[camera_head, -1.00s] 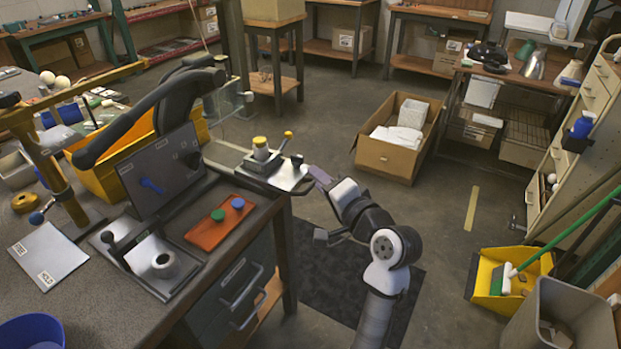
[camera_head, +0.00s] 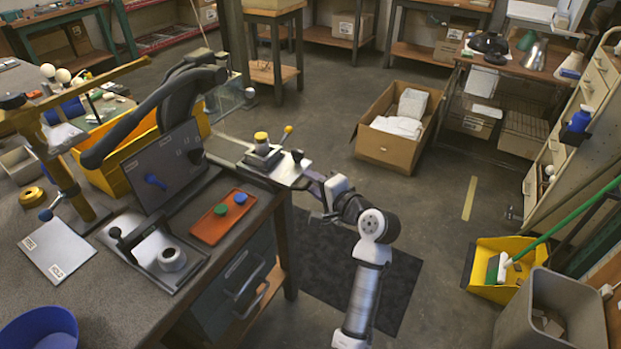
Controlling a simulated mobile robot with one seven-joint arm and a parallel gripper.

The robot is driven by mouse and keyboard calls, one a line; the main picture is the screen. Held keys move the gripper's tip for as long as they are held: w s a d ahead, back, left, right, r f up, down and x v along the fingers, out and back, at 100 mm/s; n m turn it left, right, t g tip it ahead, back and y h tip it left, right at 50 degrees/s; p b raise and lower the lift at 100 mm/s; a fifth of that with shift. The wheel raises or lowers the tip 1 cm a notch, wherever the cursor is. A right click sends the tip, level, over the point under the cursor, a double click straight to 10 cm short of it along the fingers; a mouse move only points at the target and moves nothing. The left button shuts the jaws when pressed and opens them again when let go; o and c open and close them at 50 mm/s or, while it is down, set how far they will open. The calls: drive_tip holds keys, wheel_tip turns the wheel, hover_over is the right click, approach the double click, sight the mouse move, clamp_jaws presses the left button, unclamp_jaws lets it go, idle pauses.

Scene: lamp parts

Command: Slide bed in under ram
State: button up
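A bright metal plate (camera_head: 291,174), which looks like the bed, lies at the far right corner of the bench. It carries a small dark block with a yellow-capped part (camera_head: 261,141), a yellow-tipped lever (camera_head: 287,132) and a black knob (camera_head: 297,156). My gripper (camera_head: 316,199) is just right of the plate, off the bench edge. Its fingers appear apart with nothing visible between them; I cannot tell whether one touches the plate. A second metal plate with a black arm and a grey ring (camera_head: 172,259) sits nearer on the bench. I cannot tell which part is the ram.
An orange tray (camera_head: 217,228) with a green and a blue cap lies on the bench (camera_head: 110,308). A dark upright panel (camera_head: 163,167) and a yellow bin (camera_head: 90,172) stand behind it. A cardboard box (camera_head: 387,151) and yellow dustpan (camera_head: 484,277) are on the floor.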

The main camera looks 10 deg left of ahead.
drive_tip(key=shift+x, duration=0.85)
drive_tip(key=shift+c, duration=0.4)
clamp_jaws()
